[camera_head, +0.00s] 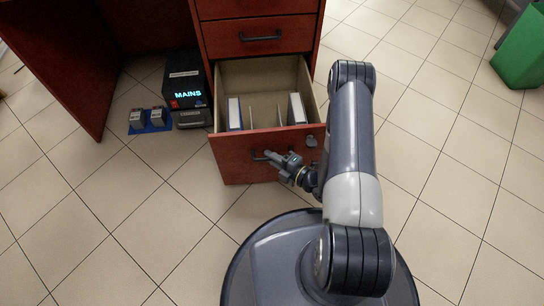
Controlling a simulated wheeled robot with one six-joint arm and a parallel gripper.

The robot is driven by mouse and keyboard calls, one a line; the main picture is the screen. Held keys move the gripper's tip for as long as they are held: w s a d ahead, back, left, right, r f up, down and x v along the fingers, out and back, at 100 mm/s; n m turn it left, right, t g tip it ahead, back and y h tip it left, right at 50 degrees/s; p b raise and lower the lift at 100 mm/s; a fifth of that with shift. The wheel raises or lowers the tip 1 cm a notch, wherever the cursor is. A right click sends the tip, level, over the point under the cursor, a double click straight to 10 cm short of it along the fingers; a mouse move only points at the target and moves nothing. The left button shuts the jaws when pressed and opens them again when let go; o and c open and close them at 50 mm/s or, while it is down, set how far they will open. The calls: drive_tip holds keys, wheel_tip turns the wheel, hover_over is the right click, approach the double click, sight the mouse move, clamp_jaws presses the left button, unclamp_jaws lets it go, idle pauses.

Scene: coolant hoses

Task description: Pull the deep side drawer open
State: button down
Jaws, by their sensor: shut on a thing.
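The deep side drawer (233,171) is the lowest one in the red-brown desk pedestal. My gripper (273,158) is at the drawer's front face, shut on the dark drawer handle (257,156). The gripper hides much of the handle. My arm comes in from the right of the drawer.
An upper drawer (225,40) above is shut. A black box reading "MAINS" (187,85) and a blue tray (143,129) with two small grey items stand on the floor left of the drawer. A green bin (522,50) is at far right. Tiled floor is clear at left and right.

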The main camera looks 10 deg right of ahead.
drive_tip(key=c, duration=1.4)
unclamp_jaws()
drive_tip(key=shift+d, duration=0.1)
drive_tip(key=p+v, duration=0.2)
drive_tip(key=v, duration=0.8)
drive_tip(key=shift+s+d+p, duration=0.2)
drive_tip(key=shift+s+p, duration=0.15)
drive_tip(key=shift+w+a, duration=0.1)
drive_tip(key=shift+b+x, duration=1.35)
drive_tip(key=shift+x, duration=4)
